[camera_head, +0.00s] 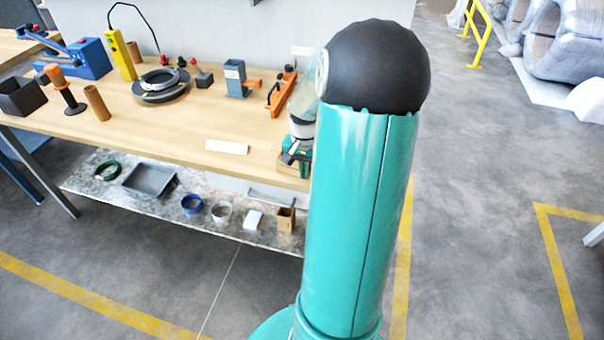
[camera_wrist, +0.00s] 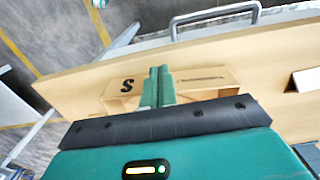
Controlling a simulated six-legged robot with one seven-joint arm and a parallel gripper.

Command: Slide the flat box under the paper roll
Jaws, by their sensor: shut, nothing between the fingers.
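My gripper (camera_wrist: 158,72) is shut and empty, its two green fingers side by side over the table. A low tan piece (camera_wrist: 190,78) printed with an "S" and dark lettering lies at the fingertips; it may be the flat box, and contact is unclear. A thin white piece (camera_head: 227,147) lies flat near the table's front edge, left of my gripper (camera_head: 291,160); it shows at the right of the wrist view (camera_wrist: 308,78). A brown tube (camera_head: 97,103) stands upright at the table's left. I cannot tell which thing is the paper roll.
The wooden table (camera_head: 185,128) also holds a dark ring stack (camera_head: 160,90), a grey-blue holder (camera_head: 236,80), an orange tool (camera_head: 281,92) and a yellow device (camera_head: 121,55). A lower shelf (camera_head: 150,205) carries rings and a tray. The table's middle front is mostly clear.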

